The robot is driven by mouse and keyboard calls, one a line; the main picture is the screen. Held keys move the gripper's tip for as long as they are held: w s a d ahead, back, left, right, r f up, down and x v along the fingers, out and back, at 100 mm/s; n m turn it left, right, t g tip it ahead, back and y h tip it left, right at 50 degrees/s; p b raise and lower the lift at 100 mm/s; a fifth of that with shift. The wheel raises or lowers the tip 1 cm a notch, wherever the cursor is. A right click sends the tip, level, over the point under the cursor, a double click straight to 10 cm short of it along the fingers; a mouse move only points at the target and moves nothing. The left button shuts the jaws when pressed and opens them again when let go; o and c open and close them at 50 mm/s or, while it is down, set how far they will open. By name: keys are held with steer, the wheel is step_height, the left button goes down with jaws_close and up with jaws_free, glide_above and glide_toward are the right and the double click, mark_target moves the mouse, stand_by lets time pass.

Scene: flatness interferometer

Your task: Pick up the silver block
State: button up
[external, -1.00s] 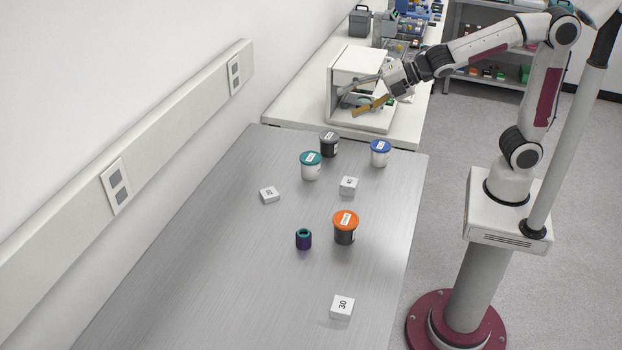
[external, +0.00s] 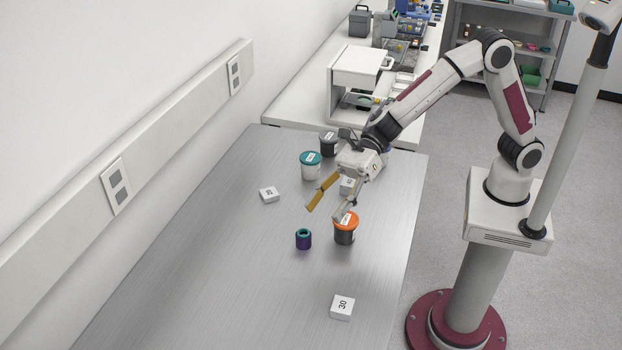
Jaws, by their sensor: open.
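Three small pale silver-white blocks lie on the metal table; I cannot tell which one the task means. One block, labelled 30 (external: 342,307), is alone near the front. A second block (external: 269,195) lies at the left, its label too small to read surely. A third block (external: 347,186) is mostly hidden behind my gripper. My gripper (external: 326,212) is open and empty, fingers pointing down and forward. It is above the table, next to the orange-lidded jar (external: 345,229), with one finger overlapping that jar's lid in view.
A teal-lidded jar (external: 311,166) and a black jar (external: 328,144) stand behind my gripper. A small purple and teal cylinder (external: 303,239) stands left of the orange-lidded jar. A white instrument (external: 355,68) stands on the back bench.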

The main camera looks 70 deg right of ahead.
steer(key=s+a+f+n+g, duration=0.5)
steer(key=s+a+f+n, duration=0.1)
steer(key=s+a+n, duration=0.1)
steer(key=shift+s+f+y, duration=0.15)
steer(key=shift+s+y, duration=0.15)
steer(key=shift+s, duration=0.4)
steer(key=shift+a+f, duration=0.1)
steer(key=shift+f, duration=0.05)
glide_toward(344, 301)
steer(key=x, duration=0.3)
steer(key=shift+a, duration=0.3)
steer(key=shift+a+f, duration=0.35)
steer(key=shift+a, duration=0.25)
steer(key=shift+a, duration=0.1)
steer(key=shift+x, duration=3.05)
